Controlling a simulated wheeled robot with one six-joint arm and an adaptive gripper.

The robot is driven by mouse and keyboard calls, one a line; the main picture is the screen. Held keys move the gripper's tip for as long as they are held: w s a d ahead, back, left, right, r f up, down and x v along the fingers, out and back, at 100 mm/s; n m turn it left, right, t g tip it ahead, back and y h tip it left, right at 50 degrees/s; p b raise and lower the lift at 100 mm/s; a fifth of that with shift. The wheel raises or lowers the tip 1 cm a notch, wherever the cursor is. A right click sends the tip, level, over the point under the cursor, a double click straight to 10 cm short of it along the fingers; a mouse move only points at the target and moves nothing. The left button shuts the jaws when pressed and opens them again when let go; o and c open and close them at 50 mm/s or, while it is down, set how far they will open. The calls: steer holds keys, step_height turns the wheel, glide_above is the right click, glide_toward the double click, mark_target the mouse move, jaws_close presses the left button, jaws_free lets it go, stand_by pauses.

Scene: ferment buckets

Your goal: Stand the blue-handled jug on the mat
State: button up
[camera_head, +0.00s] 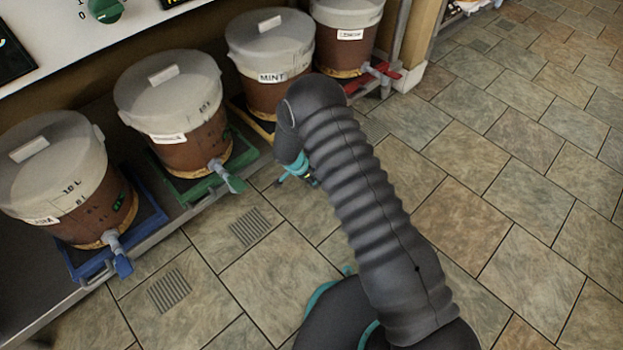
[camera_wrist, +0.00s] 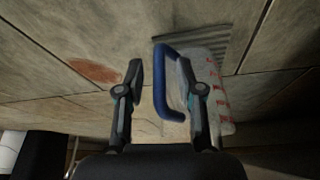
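The jug (camera_wrist: 219,95) is pale and translucent with red marks on its side, and its blue handle (camera_wrist: 162,84) shows in the wrist view. My gripper (camera_wrist: 161,72) is open, with one finger on each side of the handle's bar. The right finger is between the bar and the jug body, partly covering the jug. A gap shows between the left finger and the handle. I cannot make out a mat in either view.
Several lidded brown buckets (camera_head: 180,110) with taps stand on coloured trays along a low shelf at the left. The tap levers stick out over the floor. Floor drains (camera_head: 249,226) lie in front. A reddish patch (camera_wrist: 95,70) is on the floor. Tiled floor at the right is clear.

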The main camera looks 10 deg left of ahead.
steer(key=shift+a+r+p, duration=0.15)
steer(key=shift+r+p, duration=0.15)
steer(key=shift+r, duration=0.2)
steer(key=v, duration=1.1)
steer(key=s+d+r+n+y, duration=0.1)
steer(key=s+d+r, duration=0.1)
steer(key=d+r, duration=0.65)
steer(key=s+d+r+n, duration=0.1)
steer(key=d+r, duration=0.3)
steer(key=r, duration=0.9)
steer(key=s+d+r+n+y, duration=0.1)
steer(key=s+d+r+n, duration=0.1)
steer(key=d+r, duration=0.6)
steer(key=s+d+r+n+t, duration=0.1)
steer(key=s+d+r+n, duration=0.2)
steer(key=s+r, duration=0.3)
steer(key=s+d+r+n+t+y, duration=0.1)
steer(key=s+d+r, duration=0.5)
steer(key=s, duration=1.1)
steer(key=shift+s+r+n+t+y, duration=0.3)
steer(key=shift+r+n, duration=0.35)
steer(key=shift+n, duration=0.25)
